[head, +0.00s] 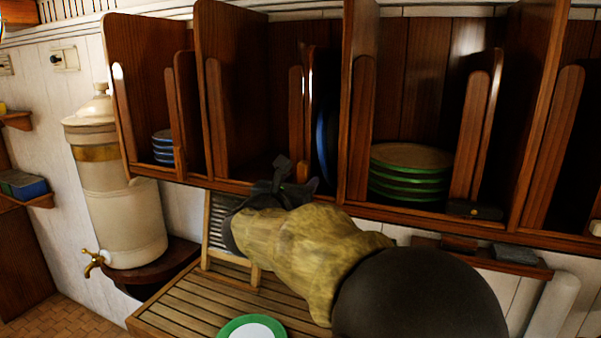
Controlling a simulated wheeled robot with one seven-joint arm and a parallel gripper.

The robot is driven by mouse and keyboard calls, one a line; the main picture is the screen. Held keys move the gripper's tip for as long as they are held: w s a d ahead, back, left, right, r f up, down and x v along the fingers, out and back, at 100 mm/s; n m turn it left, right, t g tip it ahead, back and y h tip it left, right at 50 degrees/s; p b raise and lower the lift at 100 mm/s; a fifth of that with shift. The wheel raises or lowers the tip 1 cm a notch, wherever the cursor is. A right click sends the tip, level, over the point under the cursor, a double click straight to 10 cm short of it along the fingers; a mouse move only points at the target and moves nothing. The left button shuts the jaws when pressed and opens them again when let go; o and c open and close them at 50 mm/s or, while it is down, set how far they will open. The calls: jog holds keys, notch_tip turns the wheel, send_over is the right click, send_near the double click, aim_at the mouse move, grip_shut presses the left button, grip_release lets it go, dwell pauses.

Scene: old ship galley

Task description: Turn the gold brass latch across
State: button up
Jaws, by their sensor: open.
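A small dark block with a gold spot (475,211) sits on the front edge of the wooden plate rack, right of the green-rimmed plates. It may be the brass latch, but it is too small to tell, and I cannot make out which way it lies. My gripper (290,174) is dark and open, at the rack's lower front edge in the middle of the head view. It is well left of the gold spot and apart from it. The gripper and my arm hide part of the rack's lower edge. I see nothing held in the jaws.
The wooden plate rack (278,110) has upright dividers, with green-rimmed plates (408,175) and small blue-rimmed dishes (163,146). A cream urn (120,200) with a brass tap (92,263) stands left. A slatted drainboard (190,298) with a green-rimmed plate (251,327) lies below.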

jog(key=shift+w+d, duration=0.2)
jog(key=shift+w, duration=0.25)
grip_shut()
